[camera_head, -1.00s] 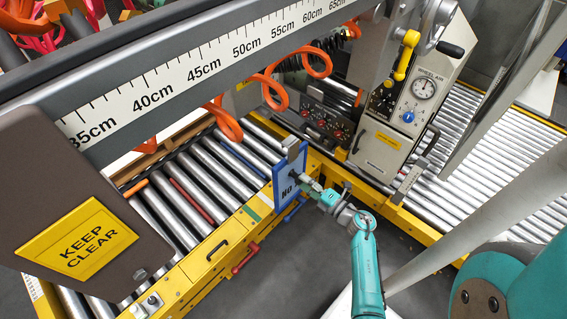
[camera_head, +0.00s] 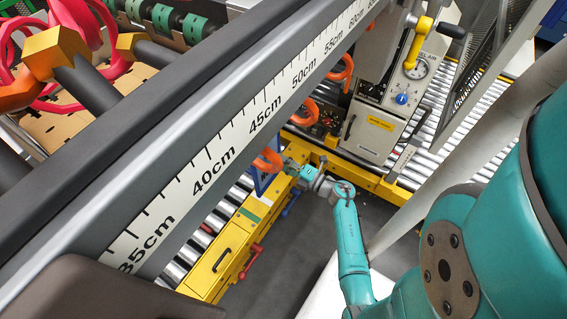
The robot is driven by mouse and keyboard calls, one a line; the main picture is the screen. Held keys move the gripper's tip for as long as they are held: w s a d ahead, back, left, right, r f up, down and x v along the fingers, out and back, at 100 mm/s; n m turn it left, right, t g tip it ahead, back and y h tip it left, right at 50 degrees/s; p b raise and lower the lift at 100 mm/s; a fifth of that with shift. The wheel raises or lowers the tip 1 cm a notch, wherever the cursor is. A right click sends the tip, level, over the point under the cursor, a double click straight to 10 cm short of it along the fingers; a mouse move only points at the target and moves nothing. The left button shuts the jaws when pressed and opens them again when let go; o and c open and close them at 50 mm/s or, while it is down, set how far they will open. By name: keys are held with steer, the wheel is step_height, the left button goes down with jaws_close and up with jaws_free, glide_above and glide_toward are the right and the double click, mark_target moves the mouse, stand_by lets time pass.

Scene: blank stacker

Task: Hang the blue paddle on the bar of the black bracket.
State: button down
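The blue paddle (camera_head: 262,184) shows only as a small blue strip beside the yellow conveyor frame. The ruler beam and an orange coil hide most of it. My gripper (camera_head: 289,168) is at the right side of the paddle, small and partly hidden. I cannot tell whether its fingers are open or shut, or whether they grip the paddle. My teal arm reaches up to it from the lower middle. I cannot make out the black bracket or its bar in this view.
The ruler beam (camera_head: 165,195) crosses the view diagonally, in front of the paddle area. Orange coils (camera_head: 268,160) hang along it. The yellow conveyor frame (camera_head: 232,240) has a red handle (camera_head: 252,261). A grey machine cabinet (camera_head: 375,128) stands at upper right. Dark floor lies below the arm.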

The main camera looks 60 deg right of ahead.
mark_target(267, 159)
steer(key=w+f, duration=0.2)
steer(key=w, duration=1.3)
steer(key=shift+a, duration=0.3)
stand_by(1.2)
steer(key=shift+f, duration=0.1)
steer(key=c, duration=0.5)
jaws_free()
steer(key=shift+c, duration=0.2)
steer(key=s, duration=1.2)
steer(key=shift+d+f, duration=0.1)
steer(key=shift+d, duration=0.1)
